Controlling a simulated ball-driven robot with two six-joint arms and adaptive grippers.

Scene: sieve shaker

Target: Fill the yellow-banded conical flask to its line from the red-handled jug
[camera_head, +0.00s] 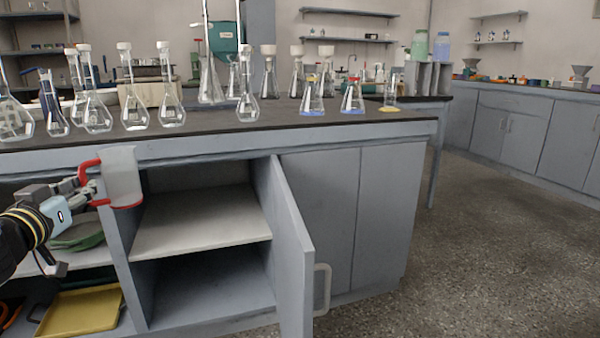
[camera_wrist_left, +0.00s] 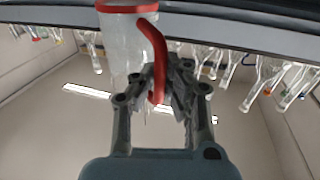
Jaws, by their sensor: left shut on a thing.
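The red-handled jug (camera_head: 122,178) is clear with a red base and a red handle. It stands upright in the air before the bench front, just below the worktop edge. My left gripper (camera_head: 88,186) is shut on its handle from the left. In the left wrist view the jug (camera_wrist_left: 124,50) is at the top, with its red handle between the fingers (camera_wrist_left: 168,88). I cannot tell how much liquid it holds. The yellow-banded conical flask (camera_head: 312,100) stands on the worktop, right of centre, with a yellow band at its neck and a blue base. My right gripper is out of view.
A red-banded conical flask (camera_head: 352,98) and a yellow-based cylinder (camera_head: 390,96) stand right of it. Several clear flasks crowd the worktop's left. A cabinet door (camera_head: 290,240) hangs open below the bench. The worktop's front strip (camera_head: 250,130) is mostly clear.

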